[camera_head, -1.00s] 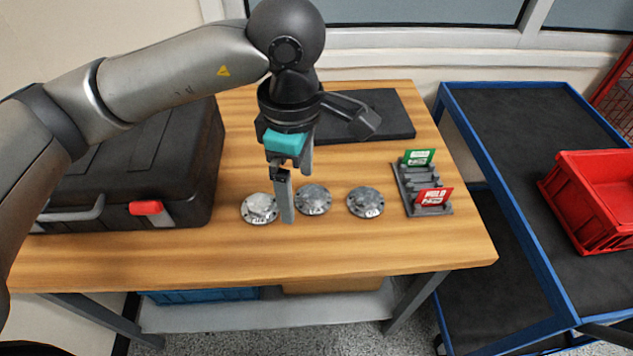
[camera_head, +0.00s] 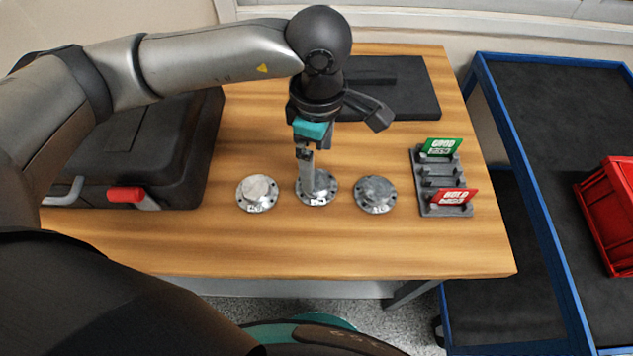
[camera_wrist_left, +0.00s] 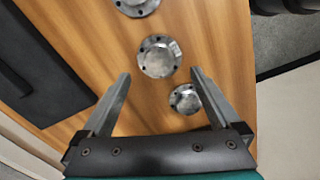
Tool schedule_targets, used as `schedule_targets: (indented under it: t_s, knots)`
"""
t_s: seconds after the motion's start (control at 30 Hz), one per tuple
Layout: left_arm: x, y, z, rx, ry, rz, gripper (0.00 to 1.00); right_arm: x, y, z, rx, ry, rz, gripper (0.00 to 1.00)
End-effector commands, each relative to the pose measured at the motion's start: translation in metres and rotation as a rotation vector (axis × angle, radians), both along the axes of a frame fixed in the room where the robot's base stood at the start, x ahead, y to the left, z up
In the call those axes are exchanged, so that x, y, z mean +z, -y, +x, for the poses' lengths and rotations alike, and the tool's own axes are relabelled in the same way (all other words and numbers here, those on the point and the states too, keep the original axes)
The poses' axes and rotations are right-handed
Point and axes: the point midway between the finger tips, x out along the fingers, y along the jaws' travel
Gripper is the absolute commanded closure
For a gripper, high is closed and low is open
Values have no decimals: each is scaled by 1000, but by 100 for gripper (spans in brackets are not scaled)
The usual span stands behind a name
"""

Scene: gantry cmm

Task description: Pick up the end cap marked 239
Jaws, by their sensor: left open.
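Three round grey metal end caps lie flat in a row on the wooden table: a left one (camera_head: 257,194), a middle one (camera_head: 327,184) and a right one (camera_head: 375,195). Their small marks are too blurred to read surely, so I cannot tell which is 239. My left gripper (camera_head: 309,184) points down at the middle cap and hides part of it. In the left wrist view the left gripper (camera_wrist_left: 158,76) is open, with one cap (camera_wrist_left: 160,57) showing just beyond and between the fingertips, nothing held. Another cap (camera_wrist_left: 183,98) shows partly behind a finger. My right gripper is out of view.
A grey rack (camera_head: 428,180) with a green sign (camera_head: 441,147) and a red sign (camera_head: 452,197) stands right of the caps. A black case (camera_head: 150,150) fills the table's left. A dark mat (camera_head: 410,90) lies behind. The table front is clear. A blue-framed cart (camera_head: 535,190) stands right.

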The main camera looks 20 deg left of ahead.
Motion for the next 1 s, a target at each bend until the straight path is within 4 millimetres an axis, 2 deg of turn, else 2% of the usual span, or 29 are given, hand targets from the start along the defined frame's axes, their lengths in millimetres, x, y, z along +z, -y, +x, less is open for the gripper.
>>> schedule_targets:
  t_s: [0.27, 0.6, 0.8, 0.87, 1.0]
  knots:
    - [-17, 0, 0, -1, -1, 0, 3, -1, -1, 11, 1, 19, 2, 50]
    - [-62, -1, 0, -1, -1, -1, 3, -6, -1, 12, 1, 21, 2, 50]
    - [-63, -1, 1, -2, 1, -1, 3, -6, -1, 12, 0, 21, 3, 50]
    - [-63, -1, 1, -2, 1, -1, 8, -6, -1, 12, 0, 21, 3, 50]
    - [-63, -1, 1, -2, 1, -1, 24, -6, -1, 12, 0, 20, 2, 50]
